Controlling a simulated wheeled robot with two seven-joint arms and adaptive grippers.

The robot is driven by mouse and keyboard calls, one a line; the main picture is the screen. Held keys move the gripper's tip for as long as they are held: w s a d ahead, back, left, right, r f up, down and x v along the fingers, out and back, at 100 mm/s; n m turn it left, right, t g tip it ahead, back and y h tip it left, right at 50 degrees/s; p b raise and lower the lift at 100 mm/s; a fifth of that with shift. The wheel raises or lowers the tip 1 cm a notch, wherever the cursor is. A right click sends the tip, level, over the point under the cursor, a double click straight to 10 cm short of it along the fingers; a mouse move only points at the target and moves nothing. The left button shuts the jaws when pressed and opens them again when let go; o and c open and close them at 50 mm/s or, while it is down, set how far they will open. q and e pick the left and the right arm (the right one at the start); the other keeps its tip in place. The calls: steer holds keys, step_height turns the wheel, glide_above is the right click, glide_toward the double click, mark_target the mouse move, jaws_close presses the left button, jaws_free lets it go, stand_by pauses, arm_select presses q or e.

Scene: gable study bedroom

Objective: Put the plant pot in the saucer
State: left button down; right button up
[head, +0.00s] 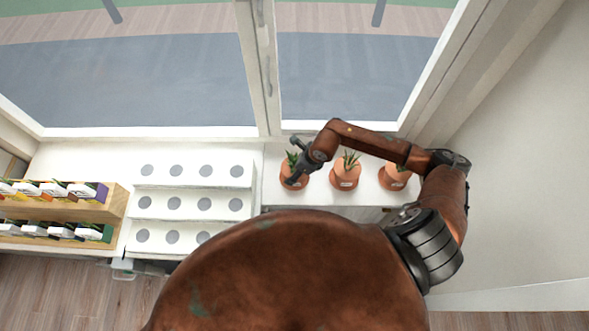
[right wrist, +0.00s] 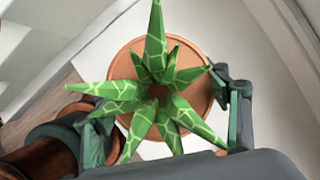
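Three terracotta pots with spiky green plants stand in a row on the white sill: a left pot (head: 294,183), a middle pot (head: 345,179) and a right pot (head: 392,181). My right gripper (head: 291,163) is at the left pot, coming down from above. In the right wrist view, a pot (right wrist: 125,62) with green patterned leaves lies between the fingers of my right gripper (right wrist: 158,95). The fingers are apart, one on each side of the pot. Leaves hide the contact, so I cannot tell whether they grip it. I cannot make out a saucer. My left gripper is not in view.
A white stepped rack (head: 190,190) with rows of grey discs stands left of the pots. A wooden rack (head: 117,203) with small packets is at the far left. A window frame (head: 268,90) rises behind the sill. A pale wall (head: 520,170) bounds the right.

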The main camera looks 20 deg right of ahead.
steer(key=o, duration=0.4)
steer(key=shift+r, duration=0.1)
steer(key=b+v, duration=0.2)
steer(key=v, duration=1)
